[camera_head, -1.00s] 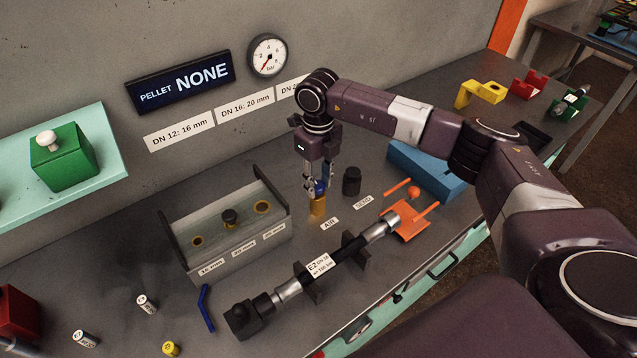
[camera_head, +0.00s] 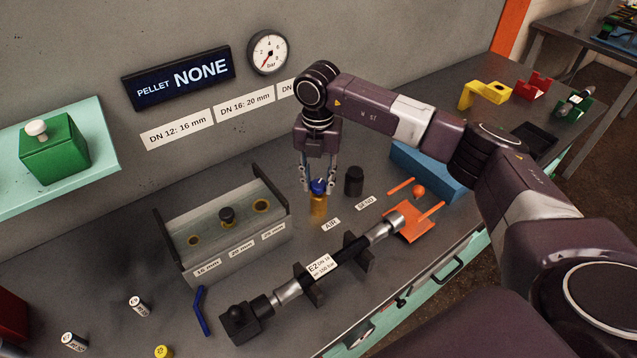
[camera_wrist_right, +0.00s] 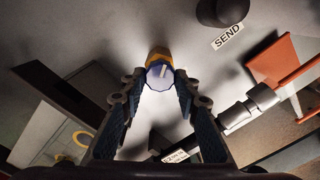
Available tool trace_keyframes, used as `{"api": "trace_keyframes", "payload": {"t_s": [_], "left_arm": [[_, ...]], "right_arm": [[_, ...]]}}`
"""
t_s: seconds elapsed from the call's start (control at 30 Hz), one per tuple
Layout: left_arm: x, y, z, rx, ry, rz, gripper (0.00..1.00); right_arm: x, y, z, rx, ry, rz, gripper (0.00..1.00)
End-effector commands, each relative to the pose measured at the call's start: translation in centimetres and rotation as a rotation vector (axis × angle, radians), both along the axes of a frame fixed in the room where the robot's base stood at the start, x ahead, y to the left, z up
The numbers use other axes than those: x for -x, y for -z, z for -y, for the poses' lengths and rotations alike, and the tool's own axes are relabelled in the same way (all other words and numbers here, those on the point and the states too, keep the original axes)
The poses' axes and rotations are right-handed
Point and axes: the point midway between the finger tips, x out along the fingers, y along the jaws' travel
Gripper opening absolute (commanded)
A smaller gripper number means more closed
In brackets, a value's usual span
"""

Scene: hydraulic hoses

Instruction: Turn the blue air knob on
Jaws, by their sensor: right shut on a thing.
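The blue air knob (camera_head: 318,186) sits on top of a brass post (camera_head: 318,206) behind the AIR label (camera_head: 331,225). My right gripper (camera_head: 319,188) points down over it, with one finger on each side of the knob, shut on it. In the right wrist view the blue knob (camera_wrist_right: 159,75), with a pale mark on its face, lies between the fingertips (camera_wrist_right: 160,80) in front of the brass post. The pressure gauge (camera_head: 269,52) is on the back wall, its needle pointing to the lower left. My left gripper is not in view.
A black SEND button (camera_head: 354,181) stands just right of the knob. A glass-fronted box (camera_head: 225,235) with round holes is to the left. A hose (camera_head: 335,267) lies in dark cradles in front, beside an orange fixture (camera_head: 408,228). A blue wedge (camera_head: 425,165) is behind.

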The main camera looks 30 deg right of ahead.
Motion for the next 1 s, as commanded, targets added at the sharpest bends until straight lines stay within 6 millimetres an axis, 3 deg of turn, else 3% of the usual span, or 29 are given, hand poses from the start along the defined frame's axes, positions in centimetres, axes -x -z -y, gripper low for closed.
{"api": "trace_keyframes", "payload": {"t_s": [0.5,1.0], "left_arm": [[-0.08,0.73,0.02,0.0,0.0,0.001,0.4],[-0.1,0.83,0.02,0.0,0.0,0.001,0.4]], "right_arm": [[-0.23,-0.09,-0.08,0.001,0.399,0.003,0.05],[-0.3,-0.16,-0.08,0.0,0.516,0.004,0.05]]}}
